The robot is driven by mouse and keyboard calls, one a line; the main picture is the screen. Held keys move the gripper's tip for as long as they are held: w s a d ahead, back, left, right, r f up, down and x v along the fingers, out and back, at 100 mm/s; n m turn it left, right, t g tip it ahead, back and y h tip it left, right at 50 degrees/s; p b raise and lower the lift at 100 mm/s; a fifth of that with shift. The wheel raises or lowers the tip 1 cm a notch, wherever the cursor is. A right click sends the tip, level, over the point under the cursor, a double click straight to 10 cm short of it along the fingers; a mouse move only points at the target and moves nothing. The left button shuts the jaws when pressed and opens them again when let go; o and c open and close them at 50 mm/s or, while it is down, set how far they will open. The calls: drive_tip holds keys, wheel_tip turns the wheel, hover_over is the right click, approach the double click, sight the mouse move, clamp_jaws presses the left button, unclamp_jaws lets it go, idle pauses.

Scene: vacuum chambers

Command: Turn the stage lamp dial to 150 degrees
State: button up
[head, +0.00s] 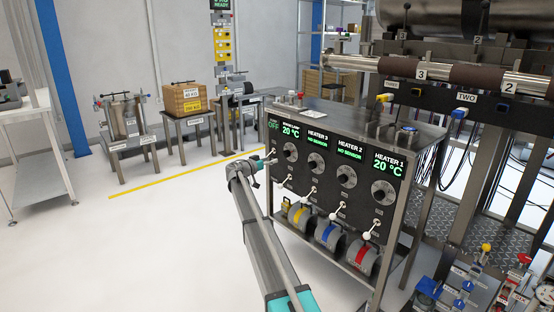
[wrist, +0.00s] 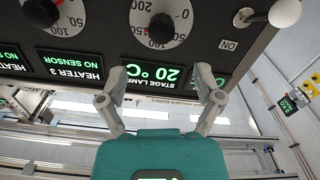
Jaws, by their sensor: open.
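The stage lamp dial is a black knob on a pale numbered disc (wrist: 160,28), at the top of the wrist view. In the head view the dial (head: 290,153) is the leftmost on the black heater panel. Its display (wrist: 155,75) reads 20 °C in green. My gripper (wrist: 161,70) is open and empty, its two fingers spread in front of that display, with the knob beyond the fingertips, apart from them. In the head view my gripper (head: 273,158) is at the panel's left edge. The knob's exact setting is too small to read.
A white-tipped switch lever (wrist: 283,14) marked ON sits beside the dial. Heater 3 (head: 317,162), heater 2 (head: 346,176) and heater 1 (head: 383,192) dials line the panel to the right. Coloured-banded cylinders (head: 328,235) sit below. Open floor (head: 170,235) lies left.

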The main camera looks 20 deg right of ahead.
drive_tip(key=shift+v, duration=1.05)
drive_tip(key=s+a+f+n+g+y, duration=0.1)
drive_tip(key=s+a+f+n+y, duration=0.2)
drive_tip(key=s, duration=0.6)
drive_tip(key=s+a+f+g+y, duration=0.2)
drive_tip(key=s+f, duration=0.4)
drive_tip(key=s, duration=0.4)
drive_tip(key=s+a+f+n+g+y, duration=0.1)
drive_tip(key=s+a+f+n+y, duration=0.2)
drive_tip(key=s, duration=0.6)
drive_tip(key=s+a+f+n+g+y, duration=0.1)
drive_tip(key=s+a+f+n+y, duration=0.2)
drive_tip(key=s, duration=0.5)
drive_tip(key=s+a+f+y, duration=0.1)
drive_tip(key=s+a+y, duration=0.3)
drive_tip(key=s, duration=0.5)
drive_tip(key=s+a+f+n+g+y, duration=0.1)
drive_tip(key=s+a+f+n+y, duration=0.1)
drive_tip(key=s+a, duration=0.45)
wheel_tip(320, 180, up, 38)
drive_tip(key=s+p, duration=0.1)
drive_tip(key=p, duration=3.7)
drive_tip(key=shift+s+d+p, duration=0.3)
drive_tip(key=shift+d, duration=0.1)
drive_tip(key=shift+c, duration=0.2)
